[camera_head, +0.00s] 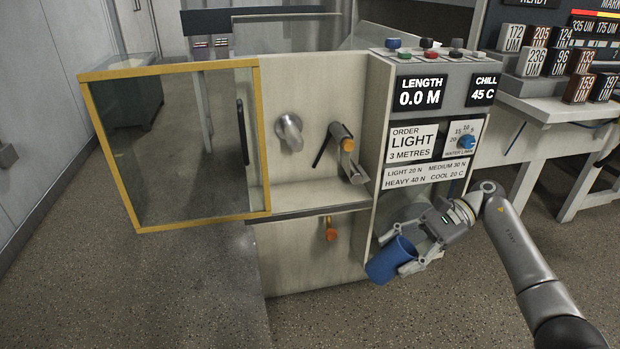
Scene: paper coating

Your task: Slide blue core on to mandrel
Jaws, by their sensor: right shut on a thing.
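The blue core (386,264) is a hollow blue cylinder, tilted, low in front of the machine's right part. My right gripper (405,258) is shut on it, with its arm coming in from the right. On the machine's pale front panel a short silver stub (289,132) sticks out. To its right is a grey shaft (350,163) with an orange band and a black lever. I cannot tell for sure which of the two is the mandrel. The core is below and to the right of both, apart from them. My left gripper is not in view.
A yellow-framed clear door (168,222) stands open at the machine's left. A ledge (320,197) runs below the shafts, with an orange knob (330,229) under it. A control panel (425,160) is above the core. A table with labelled blocks (575,105) stands at right.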

